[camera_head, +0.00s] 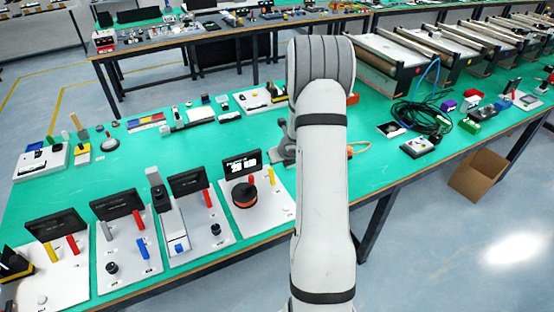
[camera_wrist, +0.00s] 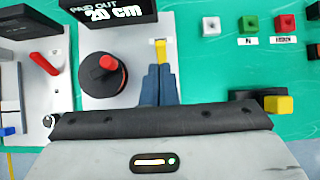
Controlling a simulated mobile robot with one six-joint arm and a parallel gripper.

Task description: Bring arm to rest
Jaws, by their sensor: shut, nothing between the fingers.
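My arm rises through the middle of the head view and bends over at the top. My gripper's fingers (camera_wrist: 158,70) show in the wrist view, closed together with nothing between them. They point at a small yellow piece (camera_wrist: 160,48) on a white panel (camera_wrist: 132,28); I cannot tell whether they touch it. The panel carries a black and red spool (camera_wrist: 103,78) left of the fingers and a display (camera_wrist: 108,10) reading "PAID OUT 20 cm". The spool (camera_head: 244,194) also shows in the head view.
More panels with displays and coloured levers stand left along the green table (camera_head: 150,165). White, green and red buttons (camera_wrist: 252,25) lie right of the fingers. Black cable (camera_head: 425,115) and conveyors (camera_head: 380,62) are at the right. A cardboard box (camera_head: 480,176) stands on the floor.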

